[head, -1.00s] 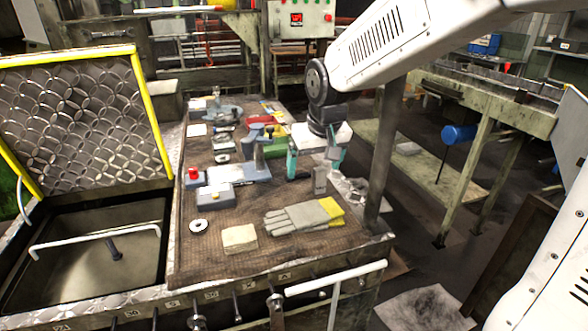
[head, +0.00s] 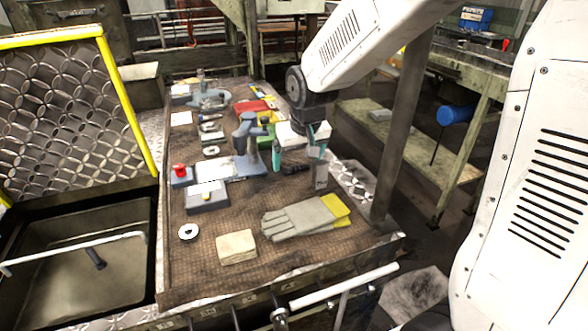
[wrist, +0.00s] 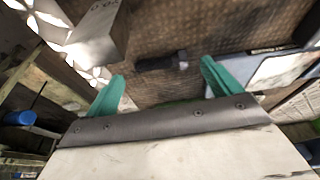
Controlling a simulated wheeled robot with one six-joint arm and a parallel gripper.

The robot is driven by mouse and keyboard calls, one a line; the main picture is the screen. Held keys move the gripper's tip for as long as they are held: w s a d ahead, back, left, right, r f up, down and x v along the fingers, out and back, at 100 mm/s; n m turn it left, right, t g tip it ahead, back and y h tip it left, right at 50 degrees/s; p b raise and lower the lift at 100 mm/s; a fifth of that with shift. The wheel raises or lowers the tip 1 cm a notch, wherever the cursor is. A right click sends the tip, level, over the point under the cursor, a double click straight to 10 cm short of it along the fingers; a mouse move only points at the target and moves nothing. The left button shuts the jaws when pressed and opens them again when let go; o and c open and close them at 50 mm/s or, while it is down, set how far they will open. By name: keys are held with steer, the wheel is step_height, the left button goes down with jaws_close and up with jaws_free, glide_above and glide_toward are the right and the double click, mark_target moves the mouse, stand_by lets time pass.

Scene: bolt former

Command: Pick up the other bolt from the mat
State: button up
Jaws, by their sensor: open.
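A dark bolt (head: 296,168) lies on the brown woven mat (head: 205,262), toward its right side. In the wrist view the bolt (wrist: 163,62) lies on its side, with its head toward the right. My gripper (head: 298,152) is open and empty above the bolt, with its teal fingers apart. In the wrist view the gripper (wrist: 163,76) has one finger on each side of the bolt's line. The bolt appears apart from both fingers; the exact height gap cannot be told.
A grey block (head: 321,177) stands close to the right finger. A grey fixture (head: 248,147) stands left of the gripper. Gloves (head: 306,217), a folded cloth (head: 237,247) and a ring (head: 188,232) lie in front. A dark bolt-like piece (head: 95,258) is in the left bin.

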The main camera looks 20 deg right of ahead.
steer(key=shift+w+f, duration=0.15)
steer(key=shift+f, duration=0.55)
steer(key=c, duration=1.1)
steer(key=shift+c, duration=0.2)
steer(key=shift+r, duration=0.2)
